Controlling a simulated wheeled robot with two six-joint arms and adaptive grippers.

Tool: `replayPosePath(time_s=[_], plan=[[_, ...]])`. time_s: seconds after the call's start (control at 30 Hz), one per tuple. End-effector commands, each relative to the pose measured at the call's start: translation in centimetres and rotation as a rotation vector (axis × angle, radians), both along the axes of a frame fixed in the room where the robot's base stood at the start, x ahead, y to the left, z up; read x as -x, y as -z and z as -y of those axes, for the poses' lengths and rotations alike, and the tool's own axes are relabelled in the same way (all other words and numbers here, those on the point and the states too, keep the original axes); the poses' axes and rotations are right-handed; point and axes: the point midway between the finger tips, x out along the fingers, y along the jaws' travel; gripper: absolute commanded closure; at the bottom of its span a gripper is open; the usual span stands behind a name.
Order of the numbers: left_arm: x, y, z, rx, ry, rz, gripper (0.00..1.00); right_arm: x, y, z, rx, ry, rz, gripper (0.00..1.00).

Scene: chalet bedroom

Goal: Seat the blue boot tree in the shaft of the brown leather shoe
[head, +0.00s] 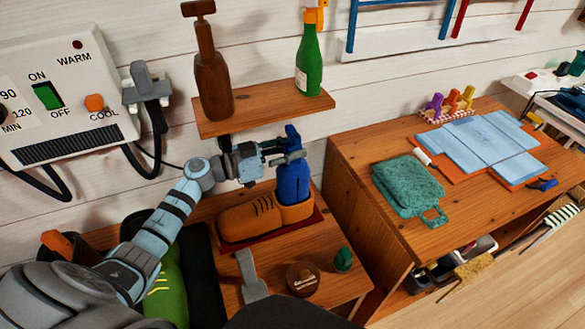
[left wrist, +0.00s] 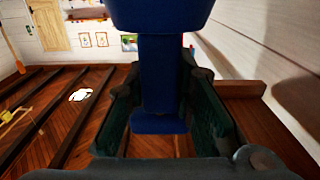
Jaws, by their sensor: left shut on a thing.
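The brown leather shoe (head: 250,219) stands on a dark red mat (head: 268,236) on the wooden bench, toe to the left, shaft at the right. The blue boot tree (head: 293,182) is upright over the shaft, its lower end at the shaft opening. The shaft's rim hides that end, so I cannot tell how deep it sits. My left gripper (head: 284,154) is shut on the upper part of the boot tree. The left wrist view shows the blue boot tree (left wrist: 162,75) between the dark green fingers of the gripper (left wrist: 168,118). My right gripper is not in view.
A wall shelf (head: 265,108) with a brown bottle (head: 213,85) and a green bottle (head: 309,65) hangs just above my left gripper. A green boot (head: 168,285), a round brown tin (head: 303,279) and a small green bottle (head: 343,260) are nearby. A desk (head: 345,150) stands right.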

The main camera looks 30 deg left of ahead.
Motion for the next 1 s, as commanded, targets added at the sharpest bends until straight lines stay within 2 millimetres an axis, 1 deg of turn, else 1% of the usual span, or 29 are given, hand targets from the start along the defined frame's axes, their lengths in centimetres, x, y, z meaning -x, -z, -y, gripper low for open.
replayPosePath(time_s=[0.03, 0.17, 0.27, 0.3, 0.4, 0.43, 0.77, 0.8, 0.87, 0.9, 0.93, 1.0], plan=[[0.0, 0.5, 0.0, 0.001, 0.0, 0.001, 1.0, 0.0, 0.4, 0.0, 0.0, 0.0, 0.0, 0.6], [0.0, 1.1, 0.0, 0.001, -0.001, 0.0, 1.0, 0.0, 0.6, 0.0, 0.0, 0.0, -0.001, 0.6], [0.0, 2.7, 0.0, 0.001, -0.001, -0.001, 1.0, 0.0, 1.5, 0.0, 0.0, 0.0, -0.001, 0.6], [0.0, 3.6, 0.0, 0.001, -0.001, -0.001, 1.0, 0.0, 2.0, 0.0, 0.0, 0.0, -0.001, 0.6], [0.0, 5.4, 0.0, 0.002, -0.001, -0.001, 1.0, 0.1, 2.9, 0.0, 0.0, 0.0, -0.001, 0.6], [0.0, 5.6, 0.0, 0.002, -0.001, -0.001, 1.0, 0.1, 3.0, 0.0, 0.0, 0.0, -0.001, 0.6], [0.0, 5.8, 0.0, 0.0, -0.001, 0.0, 1.0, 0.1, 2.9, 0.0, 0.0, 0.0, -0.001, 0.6], [0.0, 5.9, 0.0, -0.001, -0.001, -0.001, 0.76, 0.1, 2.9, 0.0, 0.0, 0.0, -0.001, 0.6], [0.0, 5.9, 0.0, -0.001, -0.001, -0.001, 0.67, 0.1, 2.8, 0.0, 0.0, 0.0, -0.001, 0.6], [0.0, 5.9, 0.0, -0.001, -0.001, -0.001, 0.6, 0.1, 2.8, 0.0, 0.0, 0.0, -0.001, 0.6], [0.0, 5.9, 0.0, -0.001, -0.001, -0.001, 0.58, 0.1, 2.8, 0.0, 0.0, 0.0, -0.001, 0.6], [0.0, 5.9, 0.0, -0.001, -0.001, -0.001, 0.58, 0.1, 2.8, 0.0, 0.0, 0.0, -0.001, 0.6]])
